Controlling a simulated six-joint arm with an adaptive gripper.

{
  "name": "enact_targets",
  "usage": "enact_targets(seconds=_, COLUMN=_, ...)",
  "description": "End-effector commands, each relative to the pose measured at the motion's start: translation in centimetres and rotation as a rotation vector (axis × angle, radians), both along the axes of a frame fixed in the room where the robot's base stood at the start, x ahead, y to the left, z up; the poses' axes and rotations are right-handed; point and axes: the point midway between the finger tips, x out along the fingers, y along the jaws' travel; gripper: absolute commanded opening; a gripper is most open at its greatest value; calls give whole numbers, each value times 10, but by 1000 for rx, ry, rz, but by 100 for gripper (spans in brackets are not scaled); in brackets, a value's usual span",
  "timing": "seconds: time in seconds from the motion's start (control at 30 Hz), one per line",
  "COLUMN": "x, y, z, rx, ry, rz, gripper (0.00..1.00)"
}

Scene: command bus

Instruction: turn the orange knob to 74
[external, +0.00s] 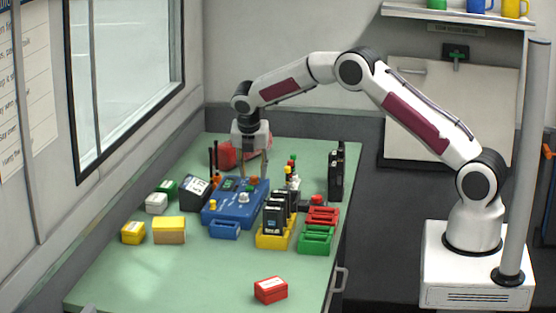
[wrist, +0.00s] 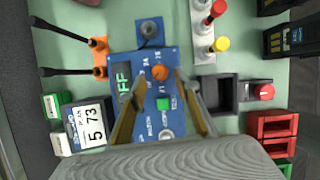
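The orange knob (wrist: 159,73) is on the blue panel (wrist: 176,60), close to small printed markings that I cannot fully read. The blue panel also shows in the external view (external: 222,212). My gripper (wrist: 160,75) is open, pointing down over the panel; it also shows in the external view (external: 253,174). In the wrist view its two fingertips lie on either side of the knob, with visible gaps. I cannot tell whether they are down at knob height. A dark display (wrist: 124,79) with green characters is left of the knob. A green button (wrist: 163,103) is below it.
A black-and-white card display (wrist: 92,124) stands left of the panel. An orange holder (wrist: 98,57) with two black rods is nearby. Yellow (external: 270,240), red and green (external: 314,241) racks stand at the right. The front of the green table (external: 190,275) is mostly clear.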

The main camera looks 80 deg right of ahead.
Motion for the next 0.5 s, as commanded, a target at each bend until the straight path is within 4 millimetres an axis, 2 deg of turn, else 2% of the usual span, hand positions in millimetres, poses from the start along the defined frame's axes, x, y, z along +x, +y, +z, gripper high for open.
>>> enact_targets(seconds=0.5, x=-7, y=78, z=-1, rx=1, ry=5, rz=2, gripper=32)
